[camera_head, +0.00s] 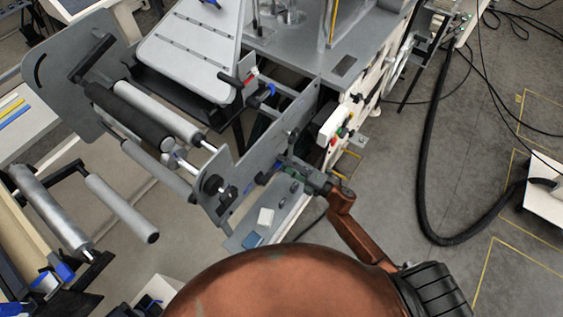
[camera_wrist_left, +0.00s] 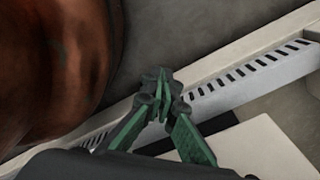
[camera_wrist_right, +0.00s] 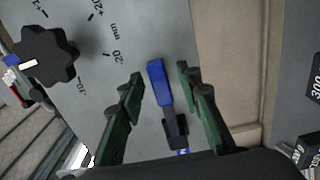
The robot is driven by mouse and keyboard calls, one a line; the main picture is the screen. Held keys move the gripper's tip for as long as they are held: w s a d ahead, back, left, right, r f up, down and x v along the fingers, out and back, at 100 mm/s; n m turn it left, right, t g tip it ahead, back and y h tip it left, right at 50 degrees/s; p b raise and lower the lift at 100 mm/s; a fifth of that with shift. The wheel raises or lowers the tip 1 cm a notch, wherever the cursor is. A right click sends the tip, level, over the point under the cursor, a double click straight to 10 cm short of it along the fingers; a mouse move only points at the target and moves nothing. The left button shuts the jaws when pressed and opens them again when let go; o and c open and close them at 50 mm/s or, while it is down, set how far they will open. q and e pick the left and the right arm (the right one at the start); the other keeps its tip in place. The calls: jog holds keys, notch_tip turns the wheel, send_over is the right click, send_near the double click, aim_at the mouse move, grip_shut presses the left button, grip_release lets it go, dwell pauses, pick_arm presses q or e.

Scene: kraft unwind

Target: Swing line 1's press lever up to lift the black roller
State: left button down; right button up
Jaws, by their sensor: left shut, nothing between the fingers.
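The black roller (camera_head: 130,115) lies beside a pale metal roller (camera_head: 158,110) between side plates in the head view. My right gripper (camera_head: 284,167) is beside the grey side plate, right of the rollers. In the right wrist view the right gripper (camera_wrist_right: 160,80) is open, with one finger on each side of a blue-tipped lever (camera_wrist_right: 158,84). Gaps show between the lever and both fingers. I cannot tell from the views whether it is line 1's press lever. My left gripper (camera_wrist_left: 163,88) is shut and empty in the left wrist view.
A black knob (camera_wrist_right: 40,65) by a millimetre scale is on the plate, left of the right gripper. A white control box (camera_head: 334,124) with buttons stands close to the right arm. A slotted pale rail (camera_wrist_left: 250,72) passes behind the left gripper. Grey floor is at the right.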

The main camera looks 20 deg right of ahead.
jog(key=shift+w+a, duration=0.3)
jog(key=shift+w, duration=0.15)
grip_shut()
dwell(0.5)
